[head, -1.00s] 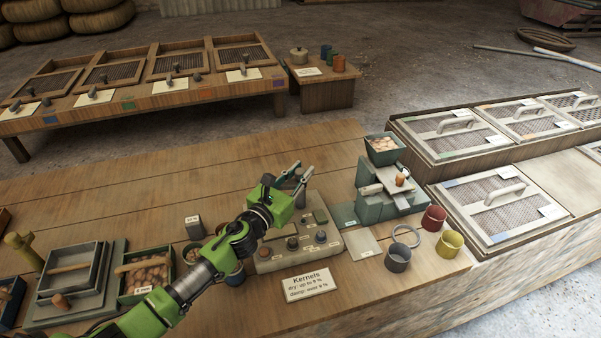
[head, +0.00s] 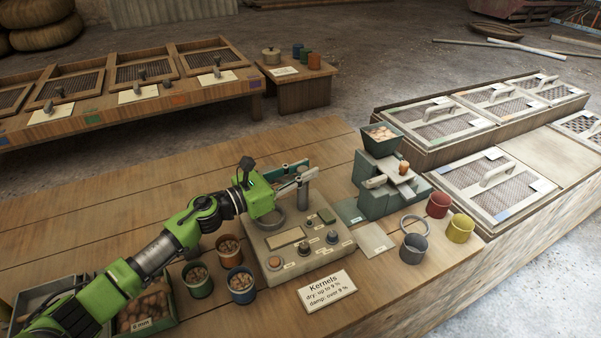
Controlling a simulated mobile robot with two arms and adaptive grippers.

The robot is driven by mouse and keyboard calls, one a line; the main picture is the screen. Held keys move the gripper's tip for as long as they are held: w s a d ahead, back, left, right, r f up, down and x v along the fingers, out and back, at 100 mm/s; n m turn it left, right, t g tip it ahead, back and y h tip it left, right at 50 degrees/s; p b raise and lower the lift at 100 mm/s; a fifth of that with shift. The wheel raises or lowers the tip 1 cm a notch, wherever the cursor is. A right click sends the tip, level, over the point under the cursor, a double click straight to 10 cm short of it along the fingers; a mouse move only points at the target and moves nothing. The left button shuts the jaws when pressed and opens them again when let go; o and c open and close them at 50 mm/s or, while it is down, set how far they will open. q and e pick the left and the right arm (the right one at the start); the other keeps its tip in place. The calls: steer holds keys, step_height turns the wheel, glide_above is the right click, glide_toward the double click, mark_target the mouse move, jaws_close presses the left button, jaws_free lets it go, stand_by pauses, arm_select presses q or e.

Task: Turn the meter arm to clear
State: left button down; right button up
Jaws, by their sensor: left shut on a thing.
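The moisture meter (head: 264,243) is a beige box with a small display, several knobs and buttons, standing at the middle of the bench. A round grey cup sits at its back left, partly hidden by my gripper. A grey upright post (head: 304,192) rises at its back right. My left gripper (head: 300,176) reaches over the back of the meter from the left, with its fingers at the top of the post. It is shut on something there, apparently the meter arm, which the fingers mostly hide. My right gripper is not in view.
A "Kernels" card (head: 327,291) lies in front of the meter. Cups of nuts (head: 241,285) stand to its left. A green cracker with a hopper (head: 379,141) and a red cup (head: 438,205) are to the right. The bench behind is clear.

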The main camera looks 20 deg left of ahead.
arm_select(q)
steer(key=shift+r, duration=0.1)
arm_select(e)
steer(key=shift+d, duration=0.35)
arm_select(q)
steer(key=c, duration=1.8)
jaws_free()
steer(key=shift+s+a, duration=0.2)
steer(key=shift+s, duration=0.05)
steer(key=v, duration=1.1)
steer(key=shift+s+a, duration=0.1)
steer(key=shift+s, duration=0.05)
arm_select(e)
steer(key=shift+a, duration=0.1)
